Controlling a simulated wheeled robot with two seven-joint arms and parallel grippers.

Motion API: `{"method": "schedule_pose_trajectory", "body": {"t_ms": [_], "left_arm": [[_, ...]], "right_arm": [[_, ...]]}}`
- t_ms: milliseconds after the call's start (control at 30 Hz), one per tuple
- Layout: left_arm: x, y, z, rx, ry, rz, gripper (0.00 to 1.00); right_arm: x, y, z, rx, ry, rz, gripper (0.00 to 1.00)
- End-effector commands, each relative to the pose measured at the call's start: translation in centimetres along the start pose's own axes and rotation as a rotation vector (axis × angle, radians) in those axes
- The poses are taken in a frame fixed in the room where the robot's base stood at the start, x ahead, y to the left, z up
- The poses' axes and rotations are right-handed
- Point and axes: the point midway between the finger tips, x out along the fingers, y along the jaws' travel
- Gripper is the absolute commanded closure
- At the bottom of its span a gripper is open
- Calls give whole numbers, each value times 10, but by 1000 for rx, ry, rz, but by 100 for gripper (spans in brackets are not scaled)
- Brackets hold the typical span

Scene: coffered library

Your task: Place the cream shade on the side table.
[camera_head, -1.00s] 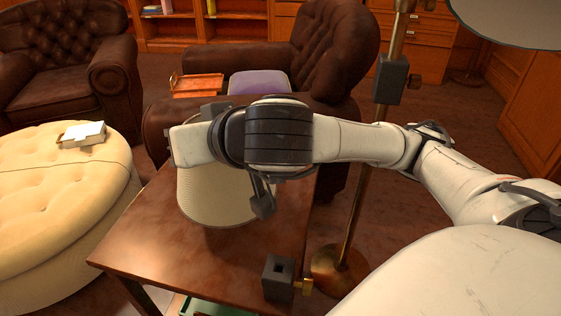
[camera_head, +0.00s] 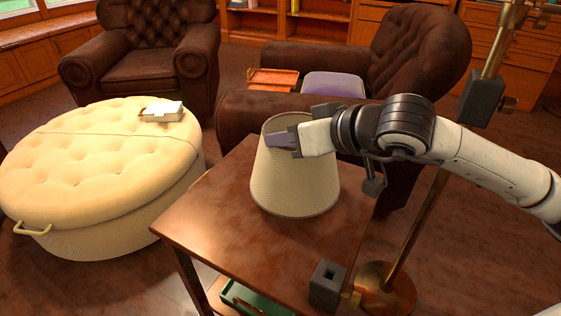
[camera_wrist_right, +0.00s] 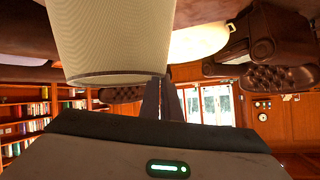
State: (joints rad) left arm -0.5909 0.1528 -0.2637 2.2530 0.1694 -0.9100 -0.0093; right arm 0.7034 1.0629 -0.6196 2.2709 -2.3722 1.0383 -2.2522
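The cream shade (camera_head: 292,190) stands upright on the brown side table (camera_head: 215,215), narrow end up, its lower edge appearing to rest on the top. My right gripper (camera_head: 281,140) comes in from the right at the shade's upper rim, overlapping its near upper side. In the right wrist view the shade (camera_wrist_right: 112,40) appears inverted. The two dark fingers (camera_wrist_right: 163,100) are close together with their tips at its narrow rim. Whether they pinch the rim or are just beside it is unclear. My left gripper is out of view.
A brass pole (camera_head: 413,225) with a round base (camera_head: 385,290) stands right of the table. A dark block (camera_head: 328,285) is at the table's near right. A cream ottoman (camera_head: 95,170) is left; leather armchairs are behind. The table's left part is bare.

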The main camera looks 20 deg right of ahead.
Motion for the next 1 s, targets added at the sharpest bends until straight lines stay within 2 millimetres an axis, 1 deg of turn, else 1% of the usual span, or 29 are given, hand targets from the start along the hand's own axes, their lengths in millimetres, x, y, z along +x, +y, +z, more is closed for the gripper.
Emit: {"method": "schedule_pose_trajectory", "body": {"t_ms": [267, 533, 667, 700, 767, 800, 1000], "left_arm": [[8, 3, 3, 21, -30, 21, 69], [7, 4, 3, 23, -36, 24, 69], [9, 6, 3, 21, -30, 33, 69], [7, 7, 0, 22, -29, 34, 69], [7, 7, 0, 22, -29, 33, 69], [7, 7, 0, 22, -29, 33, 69], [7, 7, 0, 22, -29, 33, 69]], "right_arm": [[18, 7, 30, 1, -1, 0, 100], [18, 8, 31, -1, 2, 0, 100], [21, 9, 35, -1, 3, 0, 100], [20, 8, 33, 0, 1, 1, 90], [20, 8, 33, 0, 0, 1, 80], [20, 8, 33, 0, 0, 1, 78], [20, 8, 33, 0, 0, 1, 78]]}}
